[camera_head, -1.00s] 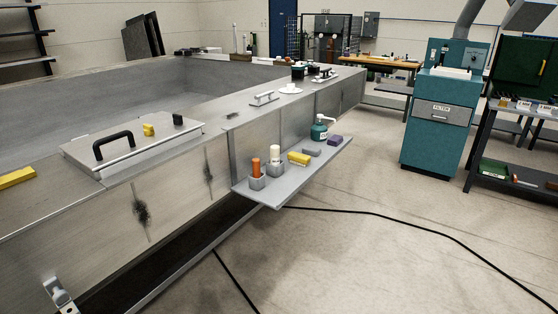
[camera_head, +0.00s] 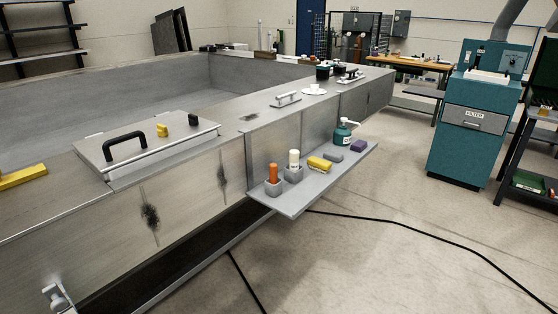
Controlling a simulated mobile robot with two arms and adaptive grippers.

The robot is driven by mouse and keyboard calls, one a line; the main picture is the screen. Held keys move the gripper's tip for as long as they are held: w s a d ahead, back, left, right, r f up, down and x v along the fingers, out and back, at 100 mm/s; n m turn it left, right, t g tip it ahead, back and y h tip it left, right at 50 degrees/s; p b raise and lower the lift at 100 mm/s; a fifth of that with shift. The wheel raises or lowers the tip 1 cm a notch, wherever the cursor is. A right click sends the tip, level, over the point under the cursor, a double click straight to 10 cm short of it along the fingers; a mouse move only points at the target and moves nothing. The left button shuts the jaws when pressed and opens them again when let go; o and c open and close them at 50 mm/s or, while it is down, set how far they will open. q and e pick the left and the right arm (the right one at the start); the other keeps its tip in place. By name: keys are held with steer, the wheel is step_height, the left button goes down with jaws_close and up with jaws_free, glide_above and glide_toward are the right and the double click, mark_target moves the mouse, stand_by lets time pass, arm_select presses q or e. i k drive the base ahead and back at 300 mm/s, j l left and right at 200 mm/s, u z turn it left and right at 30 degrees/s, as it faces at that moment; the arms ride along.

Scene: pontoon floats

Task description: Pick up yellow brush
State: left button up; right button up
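A yellow brush (camera_head: 319,164) lies on the grey side shelf (camera_head: 293,204) fixed to the float's side wall, between a white-topped holder and a small grey block. Another yellow piece (camera_head: 21,177) lies on the float's top at the left edge, cut off by the frame; I cannot tell what it is. A small yellow object (camera_head: 163,131) sits on the hatch lid. Neither of my grippers shows in the head view.
On the shelf stand an orange-handled item (camera_head: 273,174), a white one (camera_head: 294,159), a grey block (camera_head: 333,157), a green bottle (camera_head: 343,133) and a purple block (camera_head: 358,146). A black cable (camera_head: 420,231) crosses the floor. Open floor lies right of the shelf.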

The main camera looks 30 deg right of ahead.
mark_target(322, 166)
steer(key=i+l+u, duration=0.1)
steer(key=l+u, duration=0.25)
steer(key=l, duration=0.35)
steer(key=l+u, duration=0.35)
steer(key=l, duration=0.4)
steer(key=l+u, duration=0.3)
steer(key=l, duration=0.45)
steer(key=k+j, duration=0.05)
